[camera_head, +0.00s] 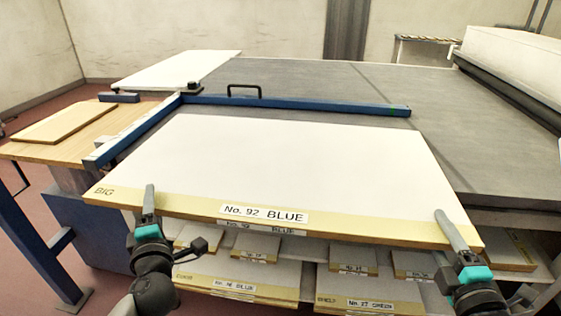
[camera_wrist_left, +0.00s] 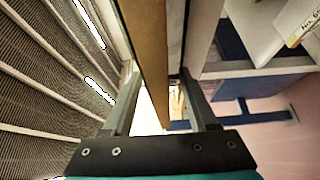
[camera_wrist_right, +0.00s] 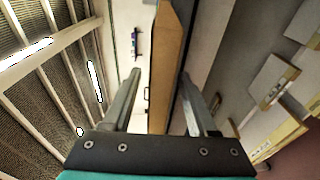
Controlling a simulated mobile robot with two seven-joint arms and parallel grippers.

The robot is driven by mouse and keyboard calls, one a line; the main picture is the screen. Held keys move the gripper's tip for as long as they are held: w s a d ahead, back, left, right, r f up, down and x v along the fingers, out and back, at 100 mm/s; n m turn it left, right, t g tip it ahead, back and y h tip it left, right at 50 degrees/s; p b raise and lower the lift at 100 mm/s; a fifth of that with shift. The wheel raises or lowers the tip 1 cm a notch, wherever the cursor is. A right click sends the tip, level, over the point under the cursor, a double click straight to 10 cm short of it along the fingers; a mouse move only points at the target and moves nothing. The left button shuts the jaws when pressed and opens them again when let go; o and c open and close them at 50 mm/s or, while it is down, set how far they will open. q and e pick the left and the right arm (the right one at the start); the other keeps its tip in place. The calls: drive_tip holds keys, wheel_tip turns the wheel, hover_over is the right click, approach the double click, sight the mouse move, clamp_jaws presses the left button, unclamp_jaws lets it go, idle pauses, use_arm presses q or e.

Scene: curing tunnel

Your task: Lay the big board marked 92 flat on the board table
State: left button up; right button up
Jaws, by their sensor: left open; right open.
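The big board marked No. 92 BLUE (camera_head: 290,165) is white with a yellow front strip. It lies about level over the front of the grey board table (camera_head: 300,78), with its front edge toward me. My left gripper (camera_head: 149,192) is open at the left part of that edge, and my right gripper (camera_head: 442,216) is open at the right corner. In the left wrist view the board's edge (camera_wrist_left: 148,45) runs between the open fingers. In the right wrist view the edge (camera_wrist_right: 166,60) also stands between the fingers. The lower fingers are hidden in the head view. I cannot tell whether the board's whole underside touches the table.
A blue square-shaped rail (camera_head: 300,103) with a black handle lies behind and left of the board. Another white board (camera_head: 175,70) lies at the back left. Shelves below hold several smaller labelled boards (camera_head: 240,280). The grey surface behind the rail is clear.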

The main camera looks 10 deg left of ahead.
sight(432, 215)
use_arm(q)
drive_tip(key=shift+x, duration=1.95)
use_arm(e)
drive_tip(key=shift+w+a, duration=0.2)
drive_tip(key=shift+w, duration=1.75)
use_arm(q)
clamp_jaws()
use_arm(e)
clamp_jaws()
